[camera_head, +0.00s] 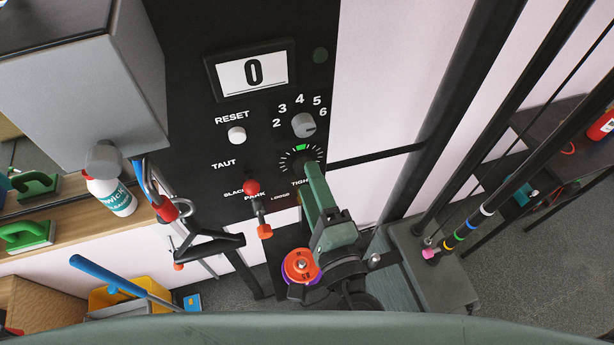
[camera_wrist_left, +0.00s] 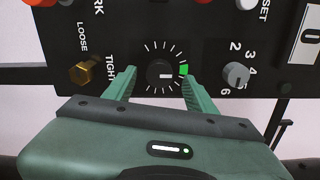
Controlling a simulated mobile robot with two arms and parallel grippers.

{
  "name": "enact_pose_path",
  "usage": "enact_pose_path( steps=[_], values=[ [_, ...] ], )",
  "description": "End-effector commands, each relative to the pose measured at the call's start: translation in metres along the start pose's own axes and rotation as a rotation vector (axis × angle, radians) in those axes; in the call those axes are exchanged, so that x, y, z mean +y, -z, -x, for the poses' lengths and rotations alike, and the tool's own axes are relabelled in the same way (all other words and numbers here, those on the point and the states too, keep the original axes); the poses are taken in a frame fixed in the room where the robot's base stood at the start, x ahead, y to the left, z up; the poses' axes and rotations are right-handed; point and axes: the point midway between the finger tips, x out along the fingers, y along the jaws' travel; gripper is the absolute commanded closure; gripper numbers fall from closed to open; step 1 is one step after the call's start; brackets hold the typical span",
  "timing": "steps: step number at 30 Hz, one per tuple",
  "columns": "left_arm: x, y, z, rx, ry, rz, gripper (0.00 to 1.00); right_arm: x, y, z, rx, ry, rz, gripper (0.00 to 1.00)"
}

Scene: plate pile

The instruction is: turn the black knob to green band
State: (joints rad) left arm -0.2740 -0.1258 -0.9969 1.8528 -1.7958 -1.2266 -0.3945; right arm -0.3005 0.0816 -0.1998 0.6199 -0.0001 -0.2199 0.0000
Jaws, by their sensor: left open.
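The black knob (camera_wrist_left: 160,74) is in the middle of the left wrist view, on a black panel inside a ring of white tick marks. It has a short pale mark on its face. The green band (camera_wrist_left: 184,70) lies on the ring to the right of the knob; in the head view it is the small green patch (camera_head: 302,147) at the top of the dial. My left gripper (camera_wrist_left: 158,80) is open, with one green finger on each side of the knob. I cannot tell whether the fingers touch it. In the head view the fingers partly hide the knob. My right gripper is not in view.
A grey numbered selector knob (camera_head: 304,124) sits just above the dial, with a white reset button (camera_head: 237,135) to its left. The display (camera_head: 252,73) reads 0. A brass fitting (camera_wrist_left: 84,74) is near the left finger.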

Motion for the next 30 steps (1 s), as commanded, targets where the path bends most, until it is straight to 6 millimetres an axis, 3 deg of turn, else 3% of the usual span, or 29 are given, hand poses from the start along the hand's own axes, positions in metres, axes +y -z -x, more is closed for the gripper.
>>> enact_pose_path(
  steps=[3,9,30],
  values=[
    [0.005,0.001,0.022,0.001,-0.003,0.002,0.44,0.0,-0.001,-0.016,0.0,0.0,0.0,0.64],
    [0.002,0.001,0.043,0.0,-0.001,0.002,0.44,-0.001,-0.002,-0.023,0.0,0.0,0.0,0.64],
    [0.0,0.0,0.046,-0.001,0.0,0.0,0.44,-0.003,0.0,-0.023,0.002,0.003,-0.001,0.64]
  ],
)
